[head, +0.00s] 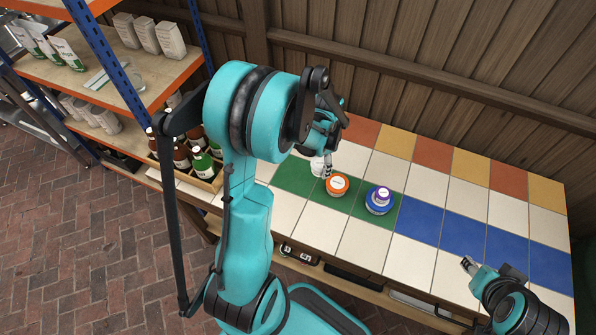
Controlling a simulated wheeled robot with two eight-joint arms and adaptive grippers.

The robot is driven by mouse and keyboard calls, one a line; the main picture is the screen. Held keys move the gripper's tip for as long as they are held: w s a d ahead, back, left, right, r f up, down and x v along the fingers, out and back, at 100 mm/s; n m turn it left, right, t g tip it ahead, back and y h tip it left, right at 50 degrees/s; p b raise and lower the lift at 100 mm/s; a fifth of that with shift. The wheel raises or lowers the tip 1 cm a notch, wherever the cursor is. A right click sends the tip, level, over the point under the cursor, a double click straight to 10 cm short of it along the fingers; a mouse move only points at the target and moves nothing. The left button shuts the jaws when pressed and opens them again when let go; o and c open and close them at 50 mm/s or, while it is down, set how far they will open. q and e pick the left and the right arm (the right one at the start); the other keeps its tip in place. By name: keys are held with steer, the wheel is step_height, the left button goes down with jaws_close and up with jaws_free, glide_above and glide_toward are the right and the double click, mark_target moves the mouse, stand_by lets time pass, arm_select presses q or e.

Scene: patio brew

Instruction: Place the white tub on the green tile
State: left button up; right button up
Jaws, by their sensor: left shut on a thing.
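The white tub (317,167) is at the left end of the green tiles (294,176), partly hidden by my left gripper. My left gripper (326,168) is shut on the white tub from above and to the right. I cannot tell whether the tub touches the tile or is held just above it.
Blue tiles (463,231) on the right are clear. A crate of bottles (206,167) is left of the counter, beside a shelf rack (150,94).

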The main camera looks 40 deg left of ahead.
arm_select(q)
steer(key=b, duration=0.2)
glide_above(297, 175)
step_height(297, 175, down, 6)
steer(key=shift+r, duration=0.25)
step_height(297, 175, down, 3)
steer(key=shift+f+b, duration=0.15)
steer(key=shift+b, duration=0.7)
steer(key=shift+f, duration=0.35)
steer(key=shift+r, duration=0.1)
steer(key=o, duration=1)
steer(key=shift+f, duration=0.2)
steer(key=shift+o, duration=0.2)
